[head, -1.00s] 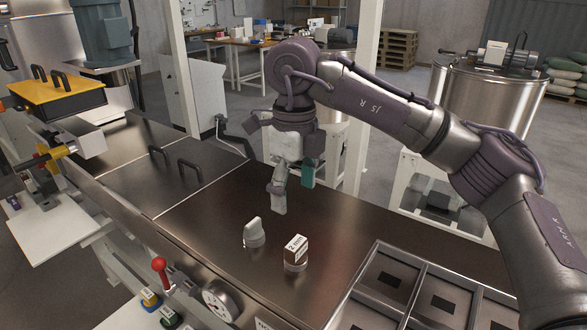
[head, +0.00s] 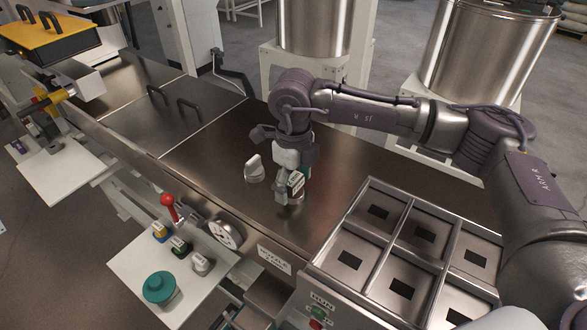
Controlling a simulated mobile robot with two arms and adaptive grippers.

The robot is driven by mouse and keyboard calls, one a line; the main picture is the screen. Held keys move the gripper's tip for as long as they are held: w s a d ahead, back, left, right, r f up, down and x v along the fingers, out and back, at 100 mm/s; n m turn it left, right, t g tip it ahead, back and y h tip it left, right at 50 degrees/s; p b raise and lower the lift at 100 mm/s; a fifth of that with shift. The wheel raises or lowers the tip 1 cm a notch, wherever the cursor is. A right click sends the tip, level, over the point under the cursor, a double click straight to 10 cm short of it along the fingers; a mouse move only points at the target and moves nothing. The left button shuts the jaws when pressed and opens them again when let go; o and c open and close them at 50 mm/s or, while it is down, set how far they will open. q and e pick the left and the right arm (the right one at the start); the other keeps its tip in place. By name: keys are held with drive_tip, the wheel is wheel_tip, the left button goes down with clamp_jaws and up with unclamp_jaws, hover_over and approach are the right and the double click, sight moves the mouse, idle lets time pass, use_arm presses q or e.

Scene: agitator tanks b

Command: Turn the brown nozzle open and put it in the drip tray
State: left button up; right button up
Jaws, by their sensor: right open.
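The brown nozzle (head: 297,182), a small block with a white label, stands on the dark steel top and is partly hidden by my right gripper. My right gripper (head: 292,188) is open and points down at it, one grey finger on its left and a teal-padded finger behind it on the right. I cannot tell whether the fingers touch it. A metal tray with several square compartments (head: 349,262) is at the lower right, with dark squares in its floors; I cannot tell whether this is the drip tray. My left gripper is out of view.
A pale grey knob-like piece (head: 254,170) stands just left of the nozzle. A gauge (head: 224,233), a red-knobbed lever (head: 170,205) and a teal button (head: 159,287) are at the front. A handled lid (head: 160,120) is at the left. The steel top behind is bare.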

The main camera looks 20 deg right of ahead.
drive_tip(key=c, duration=1.1)
drive_tip(key=o, duration=0.4)
clamp_jaws()
drive_tip(key=shift+f+n+b, duration=0.2)
drive_tip(key=shift+n+b, duration=0.4)
drive_tip(key=shift+b, duration=0.05)
drive_tip(key=shift+n+b, duration=0.75)
drive_tip(key=shift+n, duration=0.35)
drive_tip(key=shift+n+b, duration=0.5)
drive_tip(key=shift+n, duration=0.2)
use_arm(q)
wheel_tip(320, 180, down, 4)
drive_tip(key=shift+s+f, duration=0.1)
use_arm(e)
drive_tip(key=shift+r+n, duration=0.15)
drive_tip(key=shift+n, duration=0.45)
